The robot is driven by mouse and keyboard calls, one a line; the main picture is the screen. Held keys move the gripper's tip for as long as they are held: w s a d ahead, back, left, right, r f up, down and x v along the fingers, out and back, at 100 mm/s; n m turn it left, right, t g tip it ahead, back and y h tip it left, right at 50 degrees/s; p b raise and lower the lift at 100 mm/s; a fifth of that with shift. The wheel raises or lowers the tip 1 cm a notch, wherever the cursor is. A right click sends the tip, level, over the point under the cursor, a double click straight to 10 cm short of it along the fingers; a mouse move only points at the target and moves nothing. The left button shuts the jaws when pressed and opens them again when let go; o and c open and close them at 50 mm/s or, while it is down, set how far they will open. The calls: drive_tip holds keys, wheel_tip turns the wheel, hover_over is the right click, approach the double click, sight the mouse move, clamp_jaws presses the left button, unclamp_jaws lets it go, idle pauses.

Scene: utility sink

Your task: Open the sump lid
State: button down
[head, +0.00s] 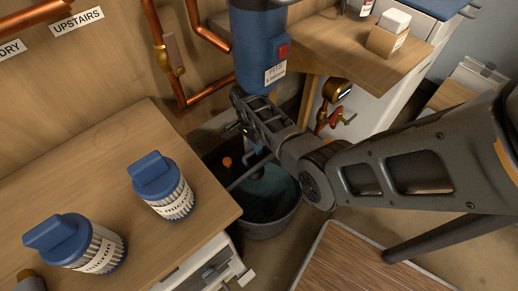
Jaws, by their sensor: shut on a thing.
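A round dark sump basin (265,228) stands on the floor in the gap between the wooden counter and the white cabinet, with a teal surface inside. A dark panel with an orange knob (227,162) shows behind its left side; it looks like the sump lid, tilted up, though its outline is partly lost in shadow. A grey bar crosses the basin's opening. My gripper (233,127) is above and behind the basin, at the end of my arm, which reaches in from the right. It is shut on what seems to be the lid's edge; the exact contact is too dark to see.
A blue cylinder with a red switch (262,45) hangs just above my gripper. Copper pipes (170,60) run along the wall. Two blue-lidded canisters (165,187) stand on the left counter (110,145). A brass valve (335,110) projects from the right cabinet.

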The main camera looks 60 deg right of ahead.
drive_tip(key=shift+s+a+f, duration=0.1)
drive_tip(key=shift+s+f, duration=0.15)
drive_tip(key=shift+f, duration=0.1)
drive_tip(key=c, duration=1.4)
unclamp_jaws()
drive_tip(key=o, duration=0.3)
drive_tip(key=shift+w+r, duration=0.15)
drive_tip(key=shift+r, duration=0.05)
